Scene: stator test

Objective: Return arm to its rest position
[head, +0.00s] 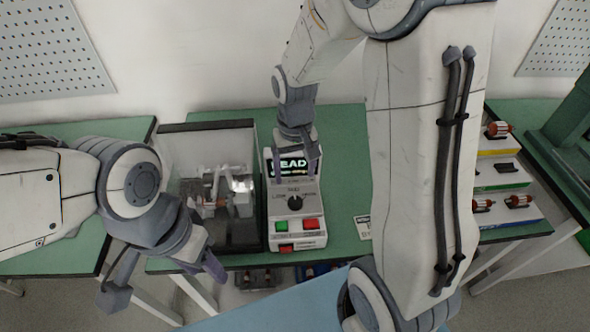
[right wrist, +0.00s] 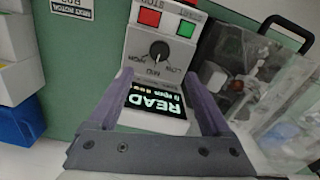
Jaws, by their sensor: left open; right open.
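My right gripper (head: 296,172) is over the upper part of the white control box (head: 310,238), its jaws open and empty. In the right wrist view, its two purple-grey fingers (right wrist: 160,88) stand on either side of the box's lit display (right wrist: 155,103). The control box (right wrist: 140,45) carries a black knob, a red button and a green button. I cannot tell whether the fingers touch the box. My left gripper (head: 163,280) is open and empty at the lower left, in front of the table edge.
A clear-walled test enclosure (head: 245,225) with a fixture inside stands left of the control box on the green table (head: 345,190). Stepped racks with red-and-metal parts (head: 500,178) stand at the right. A small label card (head: 363,227) lies right of the box. Bins sit below the table.

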